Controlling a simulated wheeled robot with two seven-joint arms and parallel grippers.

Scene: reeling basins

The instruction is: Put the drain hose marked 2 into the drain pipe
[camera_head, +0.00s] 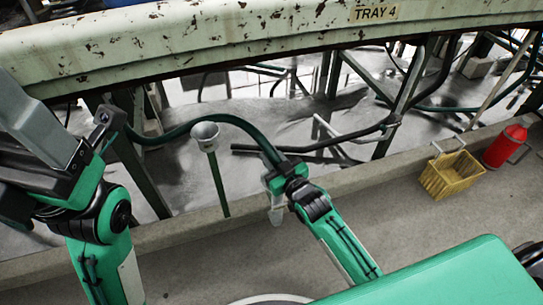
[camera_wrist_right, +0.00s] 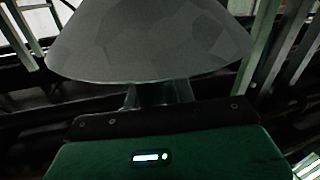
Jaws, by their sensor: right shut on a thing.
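A dark green hose (camera_head: 229,119) arcs from beside the tray's left leg over to my right gripper (camera_head: 276,182). My right gripper is shut on the hose near its end. A pale piece (camera_head: 277,212) hangs just below the jaws; I cannot tell if it is the hose end or a tag. No mark 2 is legible. A pale round funnel mouth (camera_head: 205,131) on a green upright pipe, seemingly the drain pipe, stands left of the gripper, apart from it. In the right wrist view a large grey shape (camera_wrist_right: 150,45) hides what is beyond the jaws.
The rusty tray edge (camera_head: 230,35), labelled TRAY 4, crosses above. Black pipes (camera_head: 310,147) and metal legs stand behind. A concrete kerb (camera_head: 375,175) runs below the gripper. A yellow basket (camera_head: 452,176) and red canister (camera_head: 505,146) stand at right.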

